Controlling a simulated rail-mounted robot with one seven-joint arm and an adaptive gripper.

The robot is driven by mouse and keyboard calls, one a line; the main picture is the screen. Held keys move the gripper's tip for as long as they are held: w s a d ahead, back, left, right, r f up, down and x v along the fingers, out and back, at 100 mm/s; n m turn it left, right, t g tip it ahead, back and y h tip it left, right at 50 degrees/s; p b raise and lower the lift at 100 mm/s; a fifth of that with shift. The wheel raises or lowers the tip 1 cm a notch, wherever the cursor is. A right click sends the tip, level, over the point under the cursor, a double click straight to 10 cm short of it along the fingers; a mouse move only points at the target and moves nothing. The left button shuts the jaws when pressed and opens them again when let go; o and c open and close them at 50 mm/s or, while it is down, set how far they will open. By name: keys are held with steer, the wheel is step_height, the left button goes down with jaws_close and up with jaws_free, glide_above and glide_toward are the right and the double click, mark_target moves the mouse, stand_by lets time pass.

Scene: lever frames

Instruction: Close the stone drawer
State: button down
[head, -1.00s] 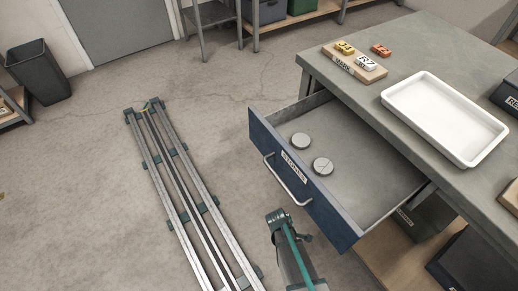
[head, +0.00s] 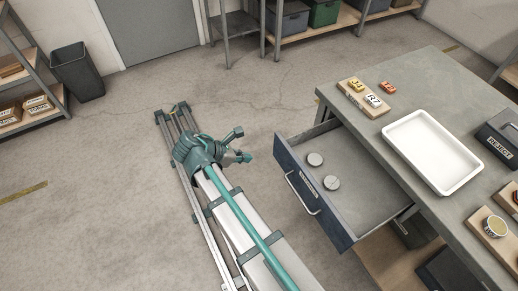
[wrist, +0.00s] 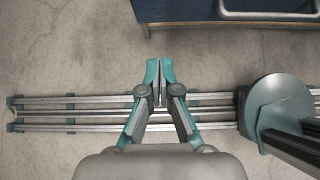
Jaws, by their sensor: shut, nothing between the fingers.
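The stone drawer (head: 343,222) stands pulled out from the workbench in the head view. Its blue front has a silver bar handle (head: 302,194) and a label that seems to read STONES. My gripper (wrist: 160,72) is shut and empty. In the head view it is small, left of the drawer front and apart from it. In the wrist view the blue drawer front (wrist: 180,10) and part of the handle (wrist: 270,15) show at the top, beyond the fingertips.
The workbench (head: 425,85) carries a white tray (head: 433,152), a board with yellow and white tags (head: 364,97), an orange tag (head: 388,87) and a dark REJECT box (head: 500,140). My floor rail runs left of the drawer. Open floor lies between them. A bin (head: 78,72) stands far left.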

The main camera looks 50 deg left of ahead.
mark_target(279, 156)
steer(key=shift+w+d+f+p, duration=0.4)
steer(key=shift+w+f, duration=0.7)
steer(key=shift+w, duration=0.7)
steer(key=shift+w+d+f+p, duration=0.25)
steer(key=shift+w+f+p, duration=0.3)
steer(key=shift+w+f, duration=0.9)
steer(key=shift+w+d+f+p, duration=0.4)
steer(key=shift+w+f, duration=0.35)
steer(key=shift+w, duration=1.4)
